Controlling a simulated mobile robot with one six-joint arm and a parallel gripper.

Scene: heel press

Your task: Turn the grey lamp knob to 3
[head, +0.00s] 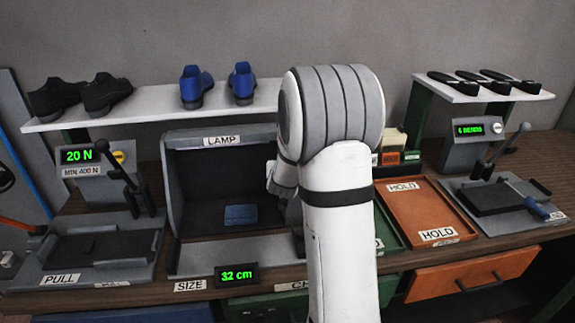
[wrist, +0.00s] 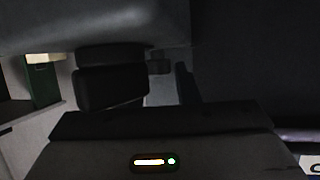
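The lamp booth (head: 222,185) is a grey hood with a LAMP label (head: 222,141) and a dark inside. I see no lamp knob for certain in the head view; my arm covers the booth's right side. My gripper (wrist: 163,95) shows dimly in the wrist view, with two dark fingers apart and a pale gap between them. A small dark grey block (wrist: 158,67) shows in that gap, beyond the fingers; I cannot tell whether it is the knob or whether anything touches it.
A blue block (head: 240,215) lies inside the booth. A 32 cm display (head: 237,275) stands in front. A pull press (head: 100,240) is at the left, an orange HOLD tray (head: 425,212) and another press (head: 500,200) at the right. Shoes stand on a shelf (head: 150,106) above.

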